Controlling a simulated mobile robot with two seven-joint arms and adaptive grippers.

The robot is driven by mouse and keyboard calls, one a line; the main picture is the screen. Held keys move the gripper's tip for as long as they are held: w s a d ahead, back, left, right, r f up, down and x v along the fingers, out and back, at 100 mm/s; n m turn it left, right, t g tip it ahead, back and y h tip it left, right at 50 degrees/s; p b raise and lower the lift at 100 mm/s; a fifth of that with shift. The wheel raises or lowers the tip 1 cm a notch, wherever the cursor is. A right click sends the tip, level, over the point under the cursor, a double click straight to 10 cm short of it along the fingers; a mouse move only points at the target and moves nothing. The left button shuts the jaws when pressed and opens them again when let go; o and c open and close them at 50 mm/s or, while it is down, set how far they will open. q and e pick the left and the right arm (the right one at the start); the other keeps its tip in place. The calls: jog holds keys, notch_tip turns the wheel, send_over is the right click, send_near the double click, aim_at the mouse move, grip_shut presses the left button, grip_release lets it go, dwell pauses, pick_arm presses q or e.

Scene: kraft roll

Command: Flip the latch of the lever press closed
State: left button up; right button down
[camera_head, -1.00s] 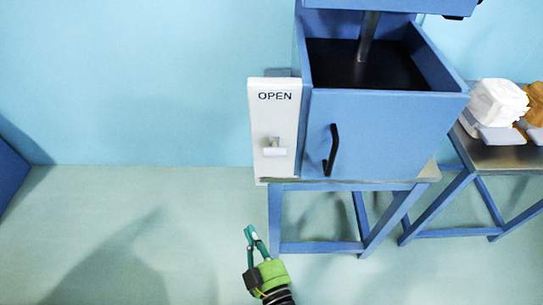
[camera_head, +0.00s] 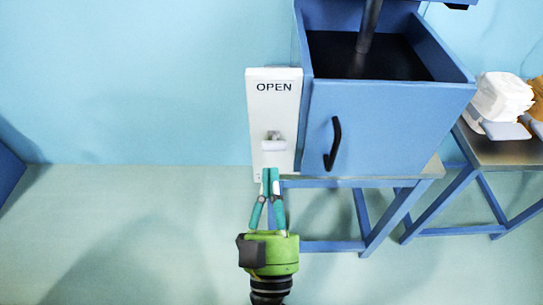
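The lever press (camera_head: 392,135) is a blue box with an open top and a black handle on its front. A tall white panel (camera_head: 262,112) marked OPEN is at its left side. The latch (camera_head: 273,145), a small white lever on a metal mount, sticks out low on this panel, below the word. My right gripper (camera_head: 270,172), green with teal fingers, points up just below the latch in the picture. Its fingertips are together, with nothing between them. They overlap the panel's bottom edge in view; I cannot tell whether they touch it. My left gripper is out of view.
The press stands on a blue-legged stand (camera_head: 363,220). To the right, a second stand (camera_head: 510,152) holds white and brown bundles. A blue object (camera_head: 8,160) is at the far left edge. The floor left of the panel is clear.

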aim_at(271, 147)
jog(key=p+x, duration=0.2)
jog(key=x, duration=0.8)
jog(key=shift+r, duration=0.15)
jog(key=shift+s+f+b, duration=0.2)
jog(key=shift+f+b, duration=0.05)
jog(key=shift+f, duration=0.5)
jog(key=shift+s+f+b, duration=0.25)
jog(key=shift+f+b, duration=0.05)
jog(key=shift+f, duration=0.4)
jog(key=shift+s+f+b, duration=0.2)
jog(key=shift+f+b, duration=0.05)
jog(key=shift+f, duration=0.5)
jog(key=shift+f, duration=0.1)
